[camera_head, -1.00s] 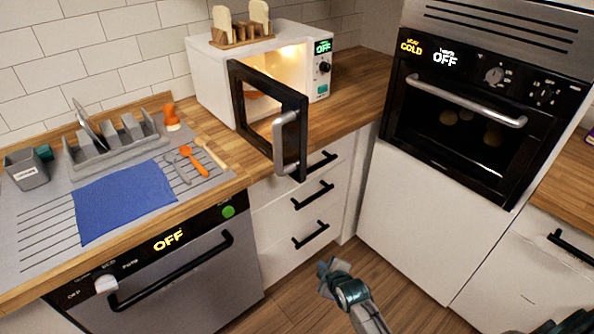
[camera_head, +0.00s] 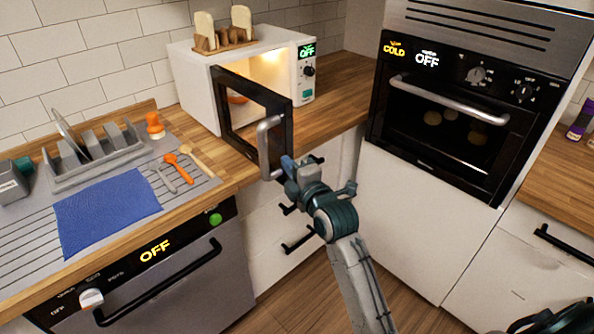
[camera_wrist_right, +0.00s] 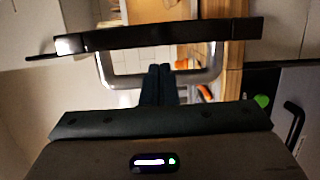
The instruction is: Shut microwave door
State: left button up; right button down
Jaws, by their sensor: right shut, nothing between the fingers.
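The white microwave (camera_head: 190,85) stands on the wooden counter with its black-framed door (camera_head: 284,125) swung open toward me. Its lit inside shows past the door. The silver door handle (camera_head: 264,146) is on the door's outer free side. My right gripper (camera_head: 287,164) is shut and empty, its tips close to the lower part of the handle and the door's edge. In the right wrist view the shut fingers (camera_wrist_right: 160,70) point at the door's edge-on frame (camera_wrist_right: 170,36), beside the handle's bar (camera_wrist_right: 125,81). I cannot tell whether they touch. My left gripper is out of view.
Toast slices in a wooden rack (camera_head: 222,38) stand on the microwave. A blue cloth (camera_head: 107,210), a dish rack (camera_head: 90,160) and utensils lie left. Below are drawers and a dishwasher (camera_head: 185,280). A built-in oven (camera_head: 440,130) stands right of the counter.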

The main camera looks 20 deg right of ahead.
jog(key=w, duration=0.3)
jog(key=shift+w+a+p, duration=0.2)
jog(key=shift+w+p, duration=0.15)
jog(key=shift+d, duration=0.1)
